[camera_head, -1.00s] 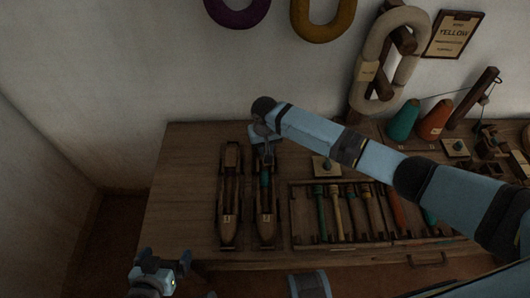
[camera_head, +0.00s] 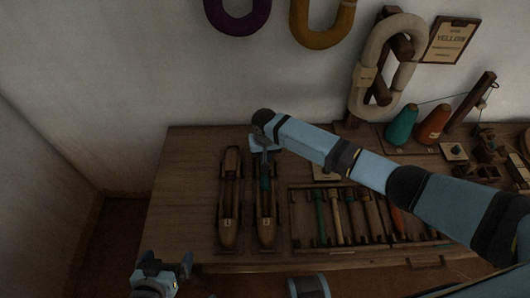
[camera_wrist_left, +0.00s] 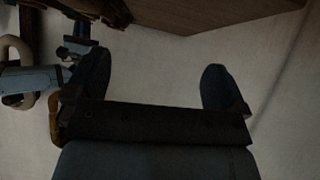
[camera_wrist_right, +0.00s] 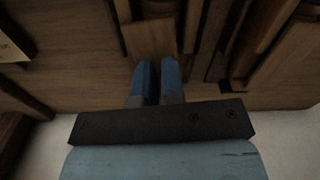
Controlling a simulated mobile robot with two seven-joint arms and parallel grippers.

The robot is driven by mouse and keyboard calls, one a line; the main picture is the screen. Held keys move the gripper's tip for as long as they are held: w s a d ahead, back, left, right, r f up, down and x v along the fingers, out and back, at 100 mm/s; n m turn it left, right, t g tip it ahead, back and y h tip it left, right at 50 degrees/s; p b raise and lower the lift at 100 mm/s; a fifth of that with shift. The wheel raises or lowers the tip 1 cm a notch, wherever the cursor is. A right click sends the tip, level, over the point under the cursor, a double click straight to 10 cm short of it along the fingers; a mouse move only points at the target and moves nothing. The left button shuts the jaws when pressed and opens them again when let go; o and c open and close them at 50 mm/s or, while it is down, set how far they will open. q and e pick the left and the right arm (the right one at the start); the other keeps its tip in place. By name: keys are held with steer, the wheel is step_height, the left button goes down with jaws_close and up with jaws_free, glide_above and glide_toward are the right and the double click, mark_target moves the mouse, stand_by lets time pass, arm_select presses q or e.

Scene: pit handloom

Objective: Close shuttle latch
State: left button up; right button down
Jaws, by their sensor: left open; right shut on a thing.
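Two wooden boat-shaped shuttles lie side by side on the table's left part. The left shuttle (camera_head: 228,232) is clear of my arms. The right shuttle (camera_head: 265,233) has a teal bobbin (camera_head: 265,184) in its slot. My right gripper (camera_head: 265,154) is at the far end of the right shuttle, shut on what appears to be its latch. In the right wrist view the two blue fingers (camera_wrist_right: 160,80) are close together against a wooden piece (camera_wrist_right: 150,38); the fingers hide the contact. My left gripper (camera_head: 167,272) is open and empty, in front of the table's front left edge.
A rack (camera_head: 292,222) of several coloured bobbins lies right of the shuttles. Teal (camera_head: 402,125) and orange (camera_head: 433,124) cones and a yarn skein on a stand (camera_head: 364,75) are behind it. The table (camera_head: 185,195) is bare at left.

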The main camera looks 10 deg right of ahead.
steer(key=shift+r+m+p, duration=0.35)
steer(key=shift+m+p, duration=0.05)
steer(key=shift+p, duration=0.1)
steer(key=shift+f+m+p, duration=0.3)
steer(key=shift+m+p, duration=0.3)
steer(key=c, duration=1.5)
jaws_free()
